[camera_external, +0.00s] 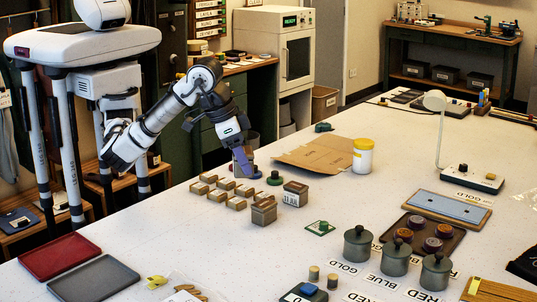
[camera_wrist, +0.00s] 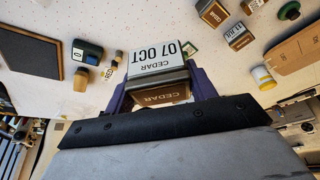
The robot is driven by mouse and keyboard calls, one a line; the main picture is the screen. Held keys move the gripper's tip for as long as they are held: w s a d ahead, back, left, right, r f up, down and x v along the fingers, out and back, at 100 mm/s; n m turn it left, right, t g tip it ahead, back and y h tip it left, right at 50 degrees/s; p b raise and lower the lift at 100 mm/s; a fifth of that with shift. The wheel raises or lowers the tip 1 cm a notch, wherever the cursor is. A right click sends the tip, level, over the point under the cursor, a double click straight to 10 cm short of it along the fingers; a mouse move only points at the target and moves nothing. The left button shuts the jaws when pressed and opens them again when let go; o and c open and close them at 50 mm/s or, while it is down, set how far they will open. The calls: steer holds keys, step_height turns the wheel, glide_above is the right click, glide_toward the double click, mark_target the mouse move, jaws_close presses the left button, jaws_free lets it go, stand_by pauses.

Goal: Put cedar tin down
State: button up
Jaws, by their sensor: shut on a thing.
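My gripper (camera_external: 244,162) has purple fingers and hangs over the far-left part of the white table (camera_external: 175,225). In the wrist view, my gripper (camera_wrist: 160,84) is shut on the cedar tin (camera_wrist: 156,58), with a finger on each side. The tin has a white top label reading CEDAR 07 OCT and a brown side, also marked CEDAR. In the external view the tin is mostly hidden by the fingers, and I cannot tell whether it touches the table.
Several small tan boxes (camera_external: 217,195) stand in rows just in front of my gripper. A tin marked JUL (camera_external: 295,193) and a green round piece (camera_external: 274,178) are to the right. Cardboard (camera_external: 315,153) and a yellow-lidded jar (camera_external: 363,156) lie farther right.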

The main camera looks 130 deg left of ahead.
steer(key=s+a+n+g, duration=0.1)
steer(key=s+a+n, duration=0.1)
steer(key=s+n, duration=0.25)
steer(key=shift+y, duration=0.5)
steer(key=f+p, duration=0.1)
steer(key=f, duration=0.5)
steer(key=f+p, duration=0.1)
steer(key=f, duration=0.6)
steer(key=s+f+p, duration=0.1)
steer(key=f, duration=0.6)
steer(key=shift+f, duration=0.15)
steer(key=shift+w+f, duration=0.1)
steer(key=shift+f, duration=0.1)
steer(key=o, duration=1)
steer(key=b+v, duration=0.3)
steer(key=v, duration=0.9)
steer(key=shift+r, duration=0.3)
